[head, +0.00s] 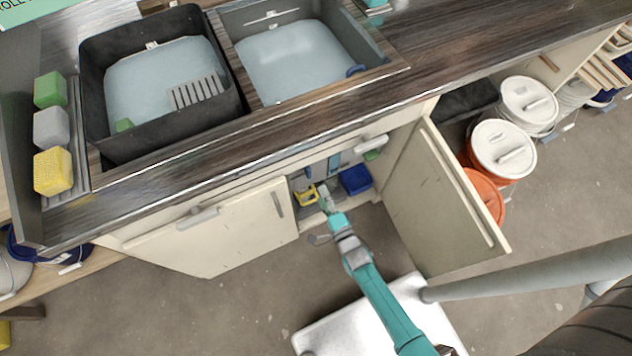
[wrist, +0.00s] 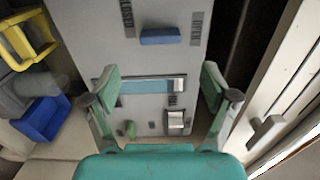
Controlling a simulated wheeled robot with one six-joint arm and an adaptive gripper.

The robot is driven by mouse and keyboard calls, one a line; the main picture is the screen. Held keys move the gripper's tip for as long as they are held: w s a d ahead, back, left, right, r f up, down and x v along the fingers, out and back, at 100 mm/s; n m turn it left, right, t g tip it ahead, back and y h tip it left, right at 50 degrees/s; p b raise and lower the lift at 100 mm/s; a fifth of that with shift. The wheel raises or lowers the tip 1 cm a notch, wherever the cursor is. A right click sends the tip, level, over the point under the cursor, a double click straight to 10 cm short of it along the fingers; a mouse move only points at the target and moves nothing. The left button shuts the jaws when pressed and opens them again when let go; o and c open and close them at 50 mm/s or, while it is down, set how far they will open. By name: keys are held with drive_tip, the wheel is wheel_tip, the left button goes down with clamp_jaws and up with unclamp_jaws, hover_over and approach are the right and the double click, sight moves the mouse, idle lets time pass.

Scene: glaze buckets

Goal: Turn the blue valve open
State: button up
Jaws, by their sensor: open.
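The blue valve handle (wrist: 161,36) shows in the wrist view as a short blue bar lying crosswise on a grey panel (wrist: 185,60). A dark printed label stands on each side of it; the right one seems to read OPEN. My gripper (wrist: 159,80) is open, with its green-padded fingers spread wide and nothing visibly held between them. The handle appears beyond the fingertips, toward the top of the picture, apart from them. In the head view my gripper (head: 326,194) reaches into the open cabinet under the sink, where I cannot make out the handle clearly.
A yellow bin (wrist: 28,35) and a blue bin (wrist: 42,120) sit left of the panel. A pale blue strip (wrist: 150,86), a green knob (wrist: 130,130) and a silver switch (wrist: 177,122) are on the panel. The open cabinet door (head: 440,200) stands close on the right.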

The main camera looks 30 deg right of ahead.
drive_tip(key=shift+s, duration=1.9)
drive_tip(key=s+r+n+g, duration=0.1)
drive_tip(key=s+r+n, duration=0.45)
drive_tip(key=s, duration=0.35)
drive_tip(key=s+r+n+g, duration=0.1)
drive_tip(key=s+r+n, duration=0.4)
drive_tip(key=s, duration=0.4)
drive_tip(key=s+r+n, duration=0.4)
drive_tip(key=r, duration=0.5)
drive_tip(key=s+r+n+g, duration=0.1)
drive_tip(key=s+r+n, duration=0.2)
drive_tip(key=r, duration=0.6)
drive_tip(key=shift+s+a+r+n, duration=0.25)
drive_tip(key=shift+s+r+n, duration=0.1)
drive_tip(key=shift+s, duration=0.75)
